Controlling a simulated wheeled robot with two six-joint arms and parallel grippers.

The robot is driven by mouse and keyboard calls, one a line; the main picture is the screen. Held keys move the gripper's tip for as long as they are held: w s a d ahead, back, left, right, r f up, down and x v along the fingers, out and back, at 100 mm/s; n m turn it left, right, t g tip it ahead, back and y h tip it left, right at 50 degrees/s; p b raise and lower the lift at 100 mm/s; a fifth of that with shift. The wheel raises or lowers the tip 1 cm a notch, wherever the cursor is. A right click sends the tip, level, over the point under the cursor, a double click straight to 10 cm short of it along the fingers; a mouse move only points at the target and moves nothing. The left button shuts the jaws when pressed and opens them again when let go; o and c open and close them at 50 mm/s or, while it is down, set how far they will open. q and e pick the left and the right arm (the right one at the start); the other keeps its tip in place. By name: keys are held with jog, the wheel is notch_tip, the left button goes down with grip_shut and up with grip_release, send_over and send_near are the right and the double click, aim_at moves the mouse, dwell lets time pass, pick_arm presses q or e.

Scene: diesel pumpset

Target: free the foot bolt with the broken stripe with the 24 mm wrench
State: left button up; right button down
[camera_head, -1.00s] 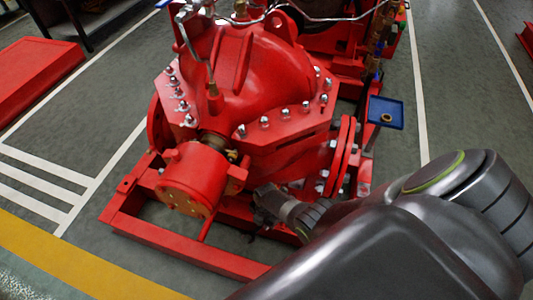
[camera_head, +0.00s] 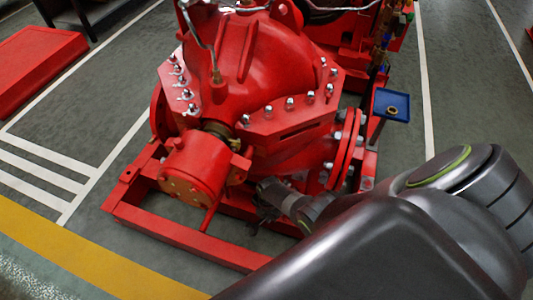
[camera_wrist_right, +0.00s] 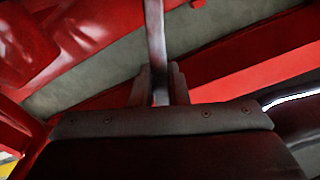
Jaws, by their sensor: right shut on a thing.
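My right gripper (camera_head: 262,207) is low beside the red pump (camera_head: 265,85), near the inner side of the red base frame (camera_head: 185,238). In the right wrist view its two fingers (camera_wrist_right: 158,88) are shut on a grey metal bar, the handle of the wrench (camera_wrist_right: 155,35). The handle runs up out of that picture, so the wrench's working end is hidden. The foot bolt with the broken stripe cannot be made out in either view. I cannot tell whether the wrench touches a bolt. My left gripper is not in view.
A small blue tray (camera_head: 380,99) with a brass-coloured ring-like part stands at the right of the pump. The pipe flange (camera_head: 346,150) and the frame rails crowd the space around my right gripper. Open grey floor (camera_head: 95,85) lies to the left.

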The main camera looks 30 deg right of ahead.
jog(key=shift+r+p, duration=2.4)
jog(key=shift+r, duration=0.15)
